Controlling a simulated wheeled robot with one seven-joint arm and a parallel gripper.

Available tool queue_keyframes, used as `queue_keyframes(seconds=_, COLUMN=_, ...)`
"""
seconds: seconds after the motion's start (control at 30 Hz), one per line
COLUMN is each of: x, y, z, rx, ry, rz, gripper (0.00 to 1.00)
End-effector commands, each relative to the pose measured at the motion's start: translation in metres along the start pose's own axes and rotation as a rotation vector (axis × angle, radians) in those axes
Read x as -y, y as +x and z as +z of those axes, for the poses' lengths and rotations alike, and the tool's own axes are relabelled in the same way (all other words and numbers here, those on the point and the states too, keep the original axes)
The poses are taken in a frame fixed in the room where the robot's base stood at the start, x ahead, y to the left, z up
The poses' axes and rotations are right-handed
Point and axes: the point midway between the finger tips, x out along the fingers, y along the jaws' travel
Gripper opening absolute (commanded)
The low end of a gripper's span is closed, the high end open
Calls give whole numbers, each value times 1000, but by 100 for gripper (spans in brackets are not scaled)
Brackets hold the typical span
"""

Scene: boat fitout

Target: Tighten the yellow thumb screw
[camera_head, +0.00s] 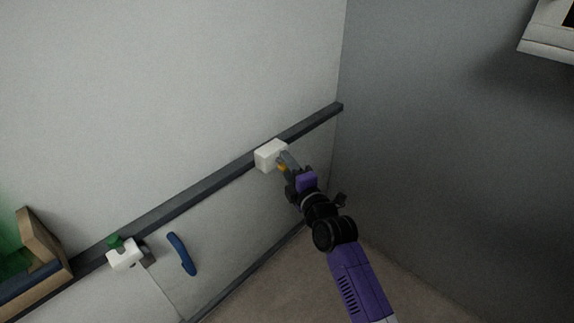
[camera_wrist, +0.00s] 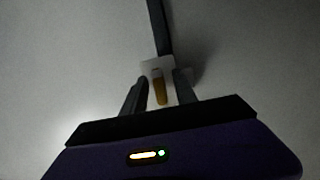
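The yellow thumb screw (camera_head: 281,168) sits at the lower side of a white block (camera_head: 269,154) on the dark rail. In the wrist view, the screw (camera_wrist: 159,91) points toward me from the white block (camera_wrist: 151,67). My gripper (camera_head: 287,164) is at the screw in the head view and partly hides it. In the wrist view, the fingers of my gripper (camera_wrist: 160,80) stand on either side of the screw. Narrow gaps show between the screw and each finger, so the gripper is open around it.
The dark rail (camera_head: 205,187) runs along the pale wall. To the left are a white block with a green knob (camera_head: 116,241), a blue handle (camera_head: 181,254) and a wooden box (camera_head: 43,245). A grey wall (camera_head: 440,150) stands to the right. A white fixture (camera_head: 548,40) is at upper right.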

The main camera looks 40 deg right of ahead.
Motion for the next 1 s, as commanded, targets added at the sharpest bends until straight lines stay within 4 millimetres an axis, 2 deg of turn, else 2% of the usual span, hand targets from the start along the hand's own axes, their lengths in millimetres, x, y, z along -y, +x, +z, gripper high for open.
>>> queue_keyframes(seconds=0.1, x=0, y=0, z=0, rx=0, ry=0, rz=0, gripper=35)
queue_keyframes(seconds=0.3, x=0, y=0, z=0, rx=0, ry=0, rz=0, gripper=0)
queue_keyframes(seconds=0.7, x=-1, y=0, z=0, rx=0, ry=27, rz=-11, gripper=0)
queue_keyframes(seconds=1.0, x=-4, y=0, z=-1, rx=0, ry=185, rz=-78, gripper=0)
